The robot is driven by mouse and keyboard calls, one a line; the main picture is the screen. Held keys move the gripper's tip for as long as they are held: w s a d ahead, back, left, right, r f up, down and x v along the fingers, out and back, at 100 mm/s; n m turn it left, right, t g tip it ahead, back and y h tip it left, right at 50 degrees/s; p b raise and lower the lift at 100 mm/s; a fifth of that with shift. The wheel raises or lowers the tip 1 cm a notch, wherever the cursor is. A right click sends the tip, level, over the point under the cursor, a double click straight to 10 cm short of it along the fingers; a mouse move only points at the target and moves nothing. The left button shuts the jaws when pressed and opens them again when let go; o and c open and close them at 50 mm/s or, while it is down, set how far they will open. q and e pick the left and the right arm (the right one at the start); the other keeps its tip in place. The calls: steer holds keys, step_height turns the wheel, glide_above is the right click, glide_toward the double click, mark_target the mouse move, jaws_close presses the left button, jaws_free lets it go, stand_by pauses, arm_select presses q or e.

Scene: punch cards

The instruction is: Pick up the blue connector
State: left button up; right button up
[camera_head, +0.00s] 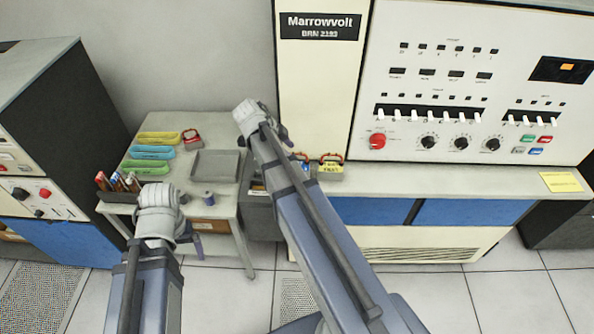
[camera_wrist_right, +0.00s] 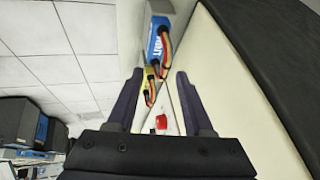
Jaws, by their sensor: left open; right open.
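The blue connector (camera_head: 304,167) sits at the left end of the console ledge in the head view, partly hidden by my right arm. In the right wrist view the blue connector (camera_wrist_right: 156,42) has a dark looped cable with orange-red parts and white lettering. It lies beyond the fingertips of my right gripper (camera_wrist_right: 158,76), which is open and empty. In the head view my right gripper (camera_head: 285,138) is mostly hidden behind its wrist. My left gripper (camera_head: 193,238) is open, low in front of the small table, and appears empty.
A yellow connector (camera_head: 331,168) stands right beside the blue one. A red connector (camera_head: 192,138), coloured trays (camera_head: 151,152), a grey tray (camera_head: 215,165), a spool (camera_head: 208,199) and a pen box (camera_head: 121,192) are on the table (camera_head: 180,190).

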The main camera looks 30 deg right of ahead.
mark_target(296, 153)
steer(key=b+x, duration=0.2)
steer(key=x, duration=0.1)
steer(key=b+x, duration=0.2)
steer(key=shift+w+d, duration=0.25)
steer(key=shift+d, duration=0.1)
steer(key=shift+r, duration=0.2)
steer(key=shift+c, duration=0.4)
jaws_close()
stand_by(0.5)
